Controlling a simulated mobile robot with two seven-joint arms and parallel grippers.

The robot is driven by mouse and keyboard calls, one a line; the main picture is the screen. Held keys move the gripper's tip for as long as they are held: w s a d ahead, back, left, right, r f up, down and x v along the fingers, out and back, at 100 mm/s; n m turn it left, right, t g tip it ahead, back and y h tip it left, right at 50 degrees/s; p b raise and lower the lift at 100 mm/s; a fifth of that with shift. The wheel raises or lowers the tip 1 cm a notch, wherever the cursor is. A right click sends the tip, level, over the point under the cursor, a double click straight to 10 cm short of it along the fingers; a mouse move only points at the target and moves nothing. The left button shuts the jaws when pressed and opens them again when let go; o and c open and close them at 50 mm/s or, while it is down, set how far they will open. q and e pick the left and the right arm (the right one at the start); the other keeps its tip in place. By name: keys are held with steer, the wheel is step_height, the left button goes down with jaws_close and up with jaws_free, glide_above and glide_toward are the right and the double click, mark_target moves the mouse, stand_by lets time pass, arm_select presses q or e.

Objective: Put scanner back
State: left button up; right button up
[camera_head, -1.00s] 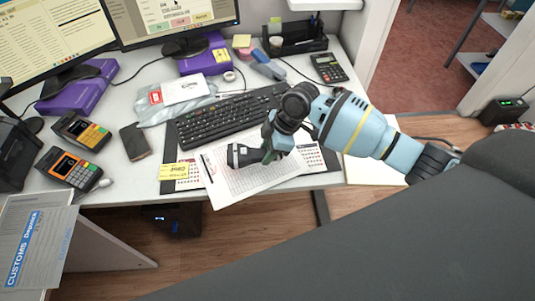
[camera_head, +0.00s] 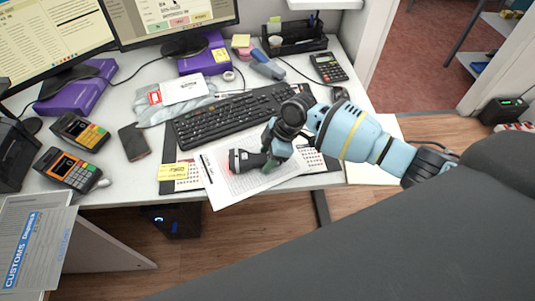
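A dark handheld scanner (camera_head: 243,159) is over the printed sheet (camera_head: 226,190) at the front middle of the desk. Its wide end points left, and a red glow shows around that end. My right gripper (camera_head: 268,159) comes in from the right and is at the scanner's right end. It appears shut on it, though the gripper's own body hides part of the hold. I cannot tell whether the scanner touches the sheet. My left gripper is not in view.
A black keyboard (camera_head: 229,116) lies just behind the scanner. Two card terminals (camera_head: 68,168) and a dark phone (camera_head: 134,142) are on the left. A calculator (camera_head: 328,67) and a black organizer (camera_head: 295,38) stand at the back right. A yellow note (camera_head: 172,172) lies left of the sheet.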

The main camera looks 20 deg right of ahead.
steer(key=shift+o, duration=0.6)
steer(key=shift+r, duration=0.1)
steer(key=p+v, duration=0.1)
steer(key=v, duration=1.1)
